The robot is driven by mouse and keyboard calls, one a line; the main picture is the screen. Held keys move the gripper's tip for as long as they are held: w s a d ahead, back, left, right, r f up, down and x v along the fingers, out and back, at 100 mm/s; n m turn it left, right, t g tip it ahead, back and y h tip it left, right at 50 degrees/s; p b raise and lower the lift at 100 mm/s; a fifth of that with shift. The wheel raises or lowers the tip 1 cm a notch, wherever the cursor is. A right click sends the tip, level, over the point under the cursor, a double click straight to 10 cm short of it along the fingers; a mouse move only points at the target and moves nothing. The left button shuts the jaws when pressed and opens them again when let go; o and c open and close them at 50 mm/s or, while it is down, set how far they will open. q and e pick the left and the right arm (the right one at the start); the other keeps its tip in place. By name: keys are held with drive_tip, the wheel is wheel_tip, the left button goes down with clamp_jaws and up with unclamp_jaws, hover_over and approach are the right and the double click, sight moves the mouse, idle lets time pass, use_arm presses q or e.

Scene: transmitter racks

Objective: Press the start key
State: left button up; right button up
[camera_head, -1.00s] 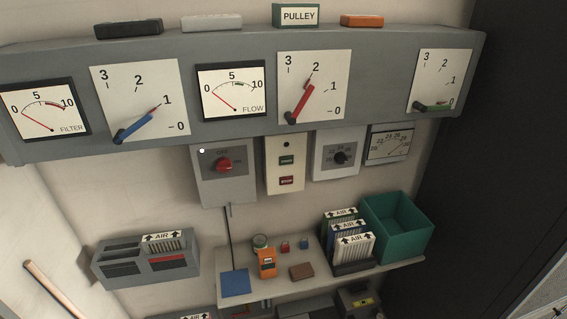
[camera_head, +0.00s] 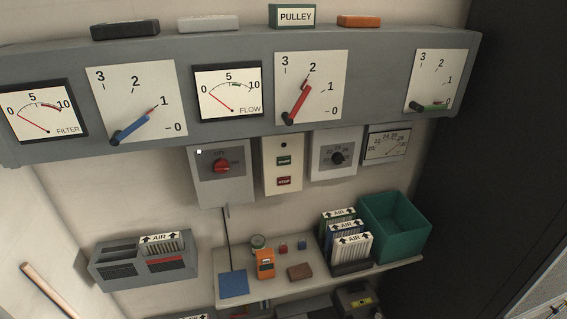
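The start key (camera_head: 284,161) is a small dark green key with a pale label on a narrow cream panel (camera_head: 270,186). The red stop key (camera_head: 284,181) sits just below it, and a small dark round spot is above it. The panel hangs under the long grey gauge housing, between a box with a red rotary knob (camera_head: 222,166) and a box with a black dial (camera_head: 337,158). Neither of my grippers shows in the head view, so nothing of mine is seen near the key.
A shelf (camera_head: 320,284) below holds an orange meter (camera_head: 265,264), a blue pad, a brown block, AIR filters (camera_head: 351,246) and a green bin (camera_head: 395,226). The space before the key panel looks clear.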

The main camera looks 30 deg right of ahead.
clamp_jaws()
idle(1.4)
